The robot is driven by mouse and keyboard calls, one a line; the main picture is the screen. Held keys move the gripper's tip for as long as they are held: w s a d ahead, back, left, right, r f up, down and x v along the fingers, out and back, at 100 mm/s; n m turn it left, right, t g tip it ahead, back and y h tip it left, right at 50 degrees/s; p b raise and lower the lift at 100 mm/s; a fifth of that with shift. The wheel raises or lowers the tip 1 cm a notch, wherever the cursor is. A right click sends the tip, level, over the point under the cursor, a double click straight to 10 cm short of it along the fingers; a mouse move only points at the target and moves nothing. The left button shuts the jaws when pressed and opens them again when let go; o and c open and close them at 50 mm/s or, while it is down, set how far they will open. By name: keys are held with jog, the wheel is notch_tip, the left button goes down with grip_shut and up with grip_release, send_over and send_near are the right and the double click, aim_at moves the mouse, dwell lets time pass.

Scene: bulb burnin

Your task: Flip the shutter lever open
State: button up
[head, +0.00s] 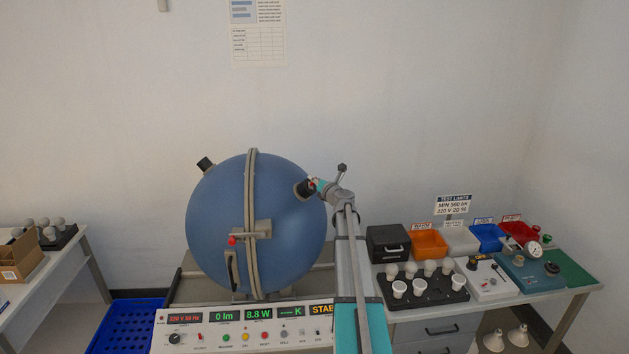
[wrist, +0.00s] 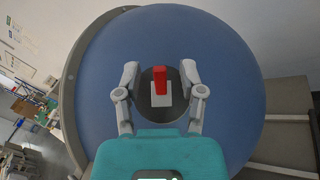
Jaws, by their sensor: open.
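The shutter lever (wrist: 160,76) is red and sits on a white mount (wrist: 161,97) over a dark round port on the blue sphere (wrist: 105,85). In the wrist view, my gripper (wrist: 160,74) is open, with one grey finger on each side of the lever and a visible gap on both sides. I cannot tell how deep the fingertips are relative to it. In the head view, my gripper (head: 319,186) is at the upper right of the sphere (head: 212,215), beside the dark port (head: 304,189); the lever is mostly hidden there.
A control panel (head: 187,335) with lit displays stands in front of the sphere. The right bench holds a black bulb tray (head: 420,297), coloured bins and a teal device (head: 525,277). A blue crate (head: 128,322) is at left.

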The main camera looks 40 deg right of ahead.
jog(key=shift+w+d, duration=0.1)
jog(key=shift+w, duration=0.45)
grip_shut()
jog(key=shift+s, duration=0.1)
